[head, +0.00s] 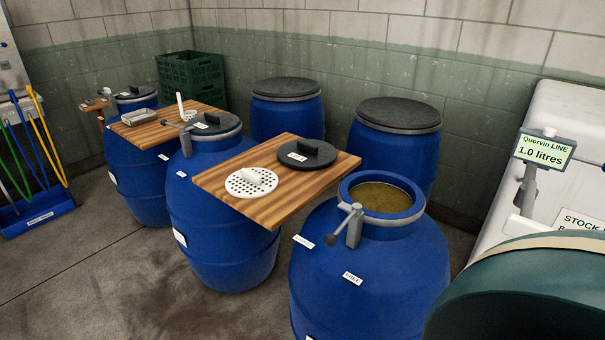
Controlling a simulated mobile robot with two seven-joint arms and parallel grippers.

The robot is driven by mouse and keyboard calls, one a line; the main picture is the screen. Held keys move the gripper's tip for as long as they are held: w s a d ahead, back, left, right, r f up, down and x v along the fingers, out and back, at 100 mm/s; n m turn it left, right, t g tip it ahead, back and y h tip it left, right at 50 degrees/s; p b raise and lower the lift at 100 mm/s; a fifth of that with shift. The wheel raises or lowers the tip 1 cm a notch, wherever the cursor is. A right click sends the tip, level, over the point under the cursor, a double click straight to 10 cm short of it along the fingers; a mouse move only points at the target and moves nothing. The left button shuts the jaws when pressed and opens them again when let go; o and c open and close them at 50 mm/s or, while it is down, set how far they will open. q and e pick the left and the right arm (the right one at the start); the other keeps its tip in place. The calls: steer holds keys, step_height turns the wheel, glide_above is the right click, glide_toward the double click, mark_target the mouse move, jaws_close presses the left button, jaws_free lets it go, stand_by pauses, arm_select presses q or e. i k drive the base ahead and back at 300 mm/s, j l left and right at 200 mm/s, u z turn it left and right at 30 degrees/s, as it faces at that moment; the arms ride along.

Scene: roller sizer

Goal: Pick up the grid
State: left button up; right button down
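The board lies between blue barrels. Neither of my grippers shows in the head view.
An open blue barrel (367,274) with murky brownish liquid and a grey clamp lever (347,225) stands right of the board. Lidded blue barrels (287,120) stand behind. A second board (150,132) holds a metal tray (146,117). A large dark green rounded form (530,295) fills the lower right.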

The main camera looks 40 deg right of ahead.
mark_target(248, 183)
steer(key=i+j+z, duration=0.1)
steer(key=z, duration=0.35)
steer(key=i+j+z, duration=0.25)
steer(key=z, duration=0.25)
steer(key=i+j+z, duration=0.15)
steer(key=z, duration=0.3)
steer(key=j, duration=0.1)
